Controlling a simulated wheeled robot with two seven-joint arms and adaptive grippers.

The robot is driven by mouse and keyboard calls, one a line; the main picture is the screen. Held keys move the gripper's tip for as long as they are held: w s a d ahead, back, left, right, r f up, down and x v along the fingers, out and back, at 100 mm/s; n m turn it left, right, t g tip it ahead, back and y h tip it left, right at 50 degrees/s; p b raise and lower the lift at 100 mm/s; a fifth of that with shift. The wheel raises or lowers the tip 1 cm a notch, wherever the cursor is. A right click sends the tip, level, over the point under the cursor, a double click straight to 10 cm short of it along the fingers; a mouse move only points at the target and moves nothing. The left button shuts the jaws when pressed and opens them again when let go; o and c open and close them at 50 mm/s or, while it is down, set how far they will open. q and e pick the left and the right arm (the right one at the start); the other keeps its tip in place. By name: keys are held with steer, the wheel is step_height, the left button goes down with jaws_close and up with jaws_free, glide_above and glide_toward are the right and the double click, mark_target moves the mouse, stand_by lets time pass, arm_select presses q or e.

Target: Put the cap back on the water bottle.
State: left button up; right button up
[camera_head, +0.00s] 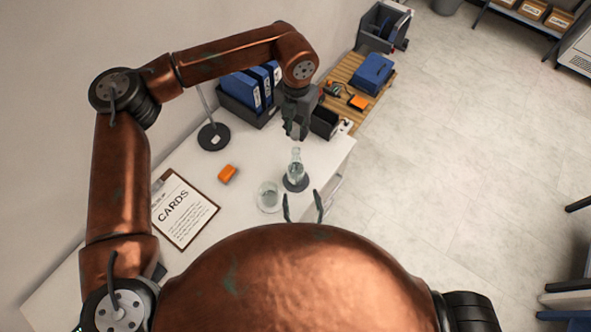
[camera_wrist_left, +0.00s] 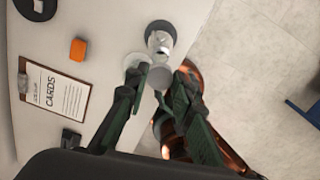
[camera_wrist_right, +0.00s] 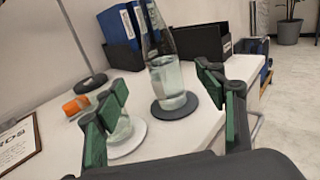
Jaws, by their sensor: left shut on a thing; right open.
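The clear water bottle (camera_head: 295,172) stands upright on a dark round coaster (camera_head: 295,184) near the desk's right edge. It also shows in the right wrist view (camera_wrist_right: 168,85), with water in it. My left gripper (camera_head: 294,132) is above the bottle, shut on a pale round thing that appears to be the cap (camera_wrist_left: 160,77). The left wrist view shows this cap between the fingers, apart from the bottle (camera_wrist_left: 160,40). My right gripper (camera_head: 303,207) is open and empty, on the near side of the bottle. Its fingers (camera_wrist_right: 163,88) are spread apart. The bottle's mouth is hard to make out.
A drinking glass (camera_head: 268,194) on a pale coaster stands left of the bottle. An orange block (camera_head: 228,174), a CARDS clipboard (camera_head: 185,212) and a lamp base (camera_head: 213,137) are further left. Blue binders (camera_head: 245,90) and a dark box (camera_head: 324,122) stand behind.

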mark_target(297, 175)
steer(key=shift+w, duration=0.1)
steer(key=w, duration=0.4)
steer(key=w+a, duration=0.1)
steer(key=w, duration=0.6)
steer(key=shift+w+a, duration=0.35)
steer(key=shift+w, duration=0.05)
jaws_close()
stand_by(0.4)
